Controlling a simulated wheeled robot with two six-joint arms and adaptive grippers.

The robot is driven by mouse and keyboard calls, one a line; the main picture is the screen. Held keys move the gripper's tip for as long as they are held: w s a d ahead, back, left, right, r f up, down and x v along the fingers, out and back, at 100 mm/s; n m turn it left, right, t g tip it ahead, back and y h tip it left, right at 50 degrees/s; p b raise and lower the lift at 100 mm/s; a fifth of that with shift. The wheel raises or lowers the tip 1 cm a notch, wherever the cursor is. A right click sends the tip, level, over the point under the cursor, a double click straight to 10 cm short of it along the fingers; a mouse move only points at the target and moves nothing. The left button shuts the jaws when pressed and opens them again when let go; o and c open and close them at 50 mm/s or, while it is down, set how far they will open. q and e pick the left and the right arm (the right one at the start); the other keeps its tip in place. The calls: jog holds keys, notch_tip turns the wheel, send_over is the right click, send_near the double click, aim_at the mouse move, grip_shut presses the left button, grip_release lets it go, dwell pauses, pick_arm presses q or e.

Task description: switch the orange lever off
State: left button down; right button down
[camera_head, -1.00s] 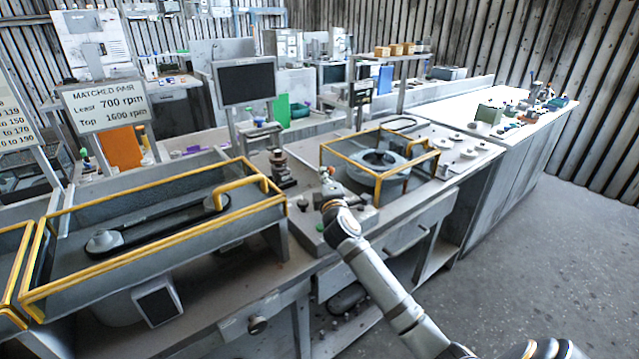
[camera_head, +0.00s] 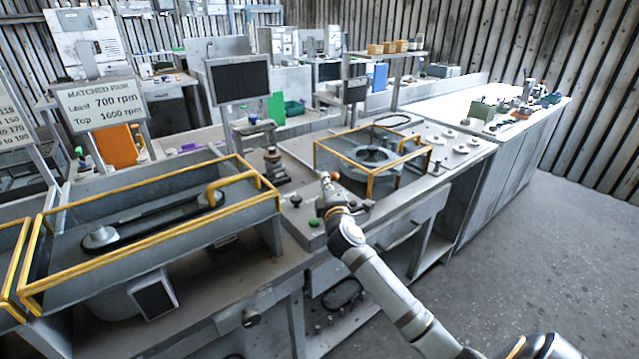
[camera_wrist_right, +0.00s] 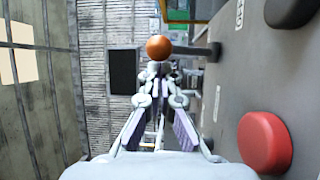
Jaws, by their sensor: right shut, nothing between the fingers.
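The orange lever shows in the right wrist view as an orange ball knob (camera_wrist_right: 159,47) on a dark shaft that runs right to the grey panel. In the head view, a small orange knob (camera_head: 335,176) shows at my right gripper (camera_head: 327,188), above the control panel by the yellow-framed guard. In the wrist view the fingers of my right gripper (camera_wrist_right: 160,78) are shut and empty, and their tips point toward the knob. I cannot tell whether they touch it. My left gripper is out of view.
A red button (camera_wrist_right: 265,142) stands on the panel close to the right gripper. A green button (camera_head: 314,222) sits at the panel's front. A yellow-framed guard (camera_head: 371,187) around a round blower housing is just right of the gripper. The floor at right is clear.

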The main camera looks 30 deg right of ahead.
jog(key=r+v, duration=0.1)
jog(key=v, duration=1)
jog(key=shift+s+f, duration=0.35)
jog(key=shift+f, duration=0.1)
jog(key=shift+a, duration=0.1)
